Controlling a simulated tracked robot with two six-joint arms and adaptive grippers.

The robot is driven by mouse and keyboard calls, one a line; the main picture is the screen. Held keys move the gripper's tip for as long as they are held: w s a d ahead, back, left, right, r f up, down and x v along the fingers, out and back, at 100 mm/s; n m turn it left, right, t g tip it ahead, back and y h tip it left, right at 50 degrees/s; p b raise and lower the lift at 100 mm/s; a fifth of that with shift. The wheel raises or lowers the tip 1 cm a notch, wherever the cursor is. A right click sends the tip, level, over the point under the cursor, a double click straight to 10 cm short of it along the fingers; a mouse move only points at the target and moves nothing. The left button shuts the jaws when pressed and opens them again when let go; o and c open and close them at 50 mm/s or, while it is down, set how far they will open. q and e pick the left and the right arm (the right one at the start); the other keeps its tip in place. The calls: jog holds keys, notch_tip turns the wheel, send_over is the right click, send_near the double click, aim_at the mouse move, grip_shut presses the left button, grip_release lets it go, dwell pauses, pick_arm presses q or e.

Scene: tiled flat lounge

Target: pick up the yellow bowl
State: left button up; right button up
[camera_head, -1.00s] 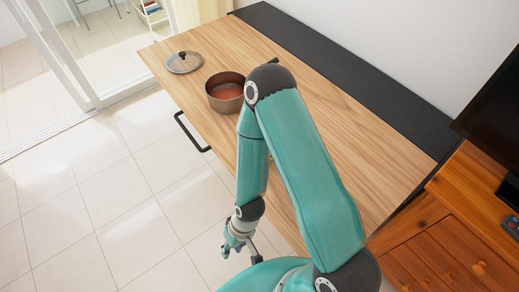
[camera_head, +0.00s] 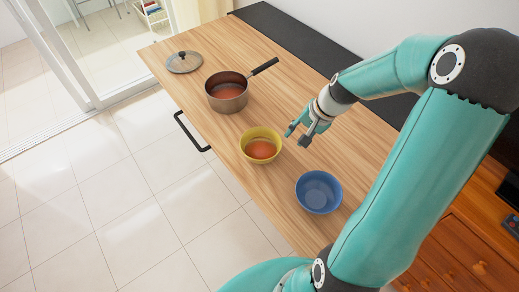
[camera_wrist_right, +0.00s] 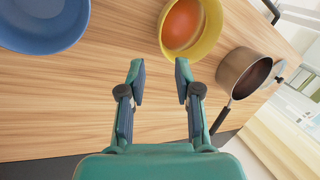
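The yellow bowl (camera_head: 247,141) stands upright on the wooden counter, with something orange-red inside it. It also shows at the top of the right wrist view (camera_wrist_right: 207,40). My right gripper (camera_head: 296,134) is just right of the bowl in the head view, apart from it. In the right wrist view its two fingers (camera_wrist_right: 160,82) are spread and nothing is between them; the bowl lies beyond the fingertips. My left gripper is in neither view.
A blue bowl (camera_head: 319,192) stands on the counter (camera_head: 210,45) near the yellow bowl. A saucepan (camera_head: 227,98) with a dark handle and a lid (camera_head: 183,62) stand farther back. A black handle (camera_head: 187,133) juts from the counter's front.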

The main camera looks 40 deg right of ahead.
send_over(275, 153)
jog(key=s, duration=0.3)
notch_tip(275, 153, down, 9)
jog(key=shift+a+f+b, duration=0.1)
jog(key=shift+f+b, duration=0.05)
jog(key=shift+b, duration=0.3)
jog(key=shift+w+d+b+x, duration=0.1)
jog(key=shift+d+x, duration=0.05)
jog(key=shift+x, duration=0.85)
jog(key=shift+w+d+b+x, duration=0.1)
jog(key=shift+b+x, duration=0.05)
jog(key=shift+x, duration=0.85)
jog(key=shift+w+d+b+x, duration=0.1)
jog(key=shift+d+x, duration=0.05)
jog(key=shift+x, duration=0.85)
grip_shut()
